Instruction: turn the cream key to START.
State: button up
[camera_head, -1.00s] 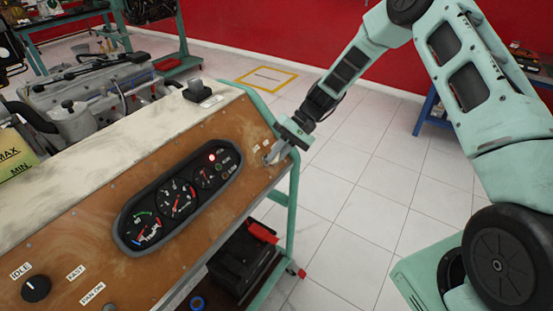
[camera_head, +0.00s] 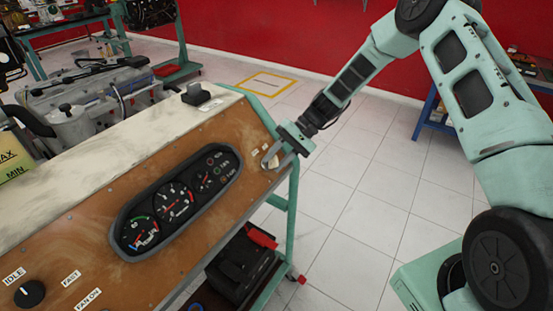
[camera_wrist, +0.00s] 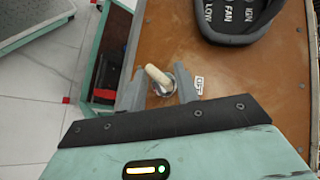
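The cream key (camera_wrist: 157,75) sits in its round metal switch in the brown panel. In the wrist view it is tilted, with its tip toward the upper left. My gripper (camera_wrist: 160,88) is open, with one finger on each side of the key and a visible gap on both sides. In the head view my gripper (camera_head: 271,160) is at the right end of the panel, over the switch, and the key shows only as a small pale patch between the fingers. A small white label (camera_wrist: 199,85) is right of the switch; its text is hard to read.
A dark gauge cluster (camera_head: 126,237) is left of the switch. A black rotary knob (camera_head: 30,293) is at lower left. A black box-like part (camera_head: 196,94) stands on the pale top ledge. A green frame post (camera_head: 292,200) borders the panel's right end.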

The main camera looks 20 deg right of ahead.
jog(key=shift+d, duration=0.1)
jog(key=b+v, duration=0.3)
jog(key=v, duration=1.4)
jog(key=shift+r, duration=0.1)
jog(key=s+a+r+n+g+h, duration=0.1)
jog(key=s+a+r+n+h, duration=0.1)
jog(key=s+a, duration=0.5)
jog(key=s+a+r+n+g+h, duration=0.1)
jog(key=s+a+r+n+h, duration=0.3)
jog(key=a, duration=0.6)
jog(key=s+a+f+n+t+h, duration=0.1)
jog(key=s+n+t, duration=0.1)
jog(key=s, duration=1)
jog(key=s+a+f+n+t+h, duration=0.1)
jog(key=s+a+n+h, duration=0.1)
jog(key=s, duration=1)
jog(key=shift+s+a+f+n+t+h, duration=0.3)
jog(key=shift+a+f+n+t, duration=0.05)
jog(key=shift+n+t, duration=0.05)
